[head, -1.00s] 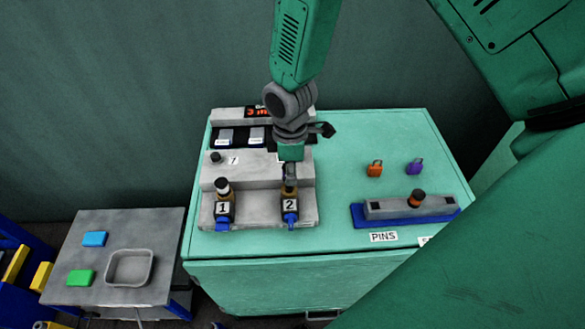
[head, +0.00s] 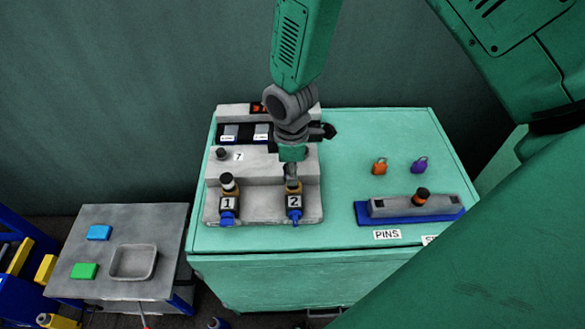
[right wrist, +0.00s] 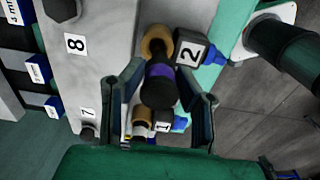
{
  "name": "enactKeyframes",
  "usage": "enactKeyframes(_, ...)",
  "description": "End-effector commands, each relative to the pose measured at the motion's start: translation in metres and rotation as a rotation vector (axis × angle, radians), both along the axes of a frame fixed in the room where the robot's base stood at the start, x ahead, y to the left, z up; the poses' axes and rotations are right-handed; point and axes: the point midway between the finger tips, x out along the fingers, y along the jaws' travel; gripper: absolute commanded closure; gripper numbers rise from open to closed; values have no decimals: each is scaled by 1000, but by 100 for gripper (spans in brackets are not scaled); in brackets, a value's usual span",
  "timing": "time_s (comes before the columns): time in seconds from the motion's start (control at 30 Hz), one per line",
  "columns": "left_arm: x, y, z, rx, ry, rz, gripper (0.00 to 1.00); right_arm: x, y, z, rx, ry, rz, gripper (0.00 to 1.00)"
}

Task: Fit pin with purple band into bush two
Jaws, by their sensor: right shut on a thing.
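The pin with the purple band (right wrist: 160,85) has a dark head and stands between the fingers of my right gripper (right wrist: 160,92), which is shut on it. Bush two (right wrist: 156,42) is a brass-coloured ring beside the "2" label; the pin's far end overlaps it in the right wrist view. In the head view my right gripper (head: 292,168) is directly above bush two (head: 294,187), pointing down. The gripper hides most of the pin there, and I cannot tell how deep the pin sits. My left gripper is not in view.
Bush one (head: 228,198) holds a dark-topped pin left of bush two. A blue pin rack (head: 362,214) with an orange-banded pin stands at the right. A side table (head: 90,245) holds a grey tray (head: 118,275).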

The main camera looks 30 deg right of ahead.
Motion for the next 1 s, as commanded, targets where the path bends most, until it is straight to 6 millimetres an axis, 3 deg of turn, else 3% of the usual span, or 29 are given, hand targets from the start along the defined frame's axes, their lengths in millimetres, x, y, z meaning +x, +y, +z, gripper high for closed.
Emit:
enactKeyframes(0.17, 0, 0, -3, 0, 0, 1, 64, 0, -2, -6, 2, 0, -1, 100)
enactKeyframes(1.0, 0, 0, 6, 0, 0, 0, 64, 0, -1, 1, 2, -1, 0, 100)
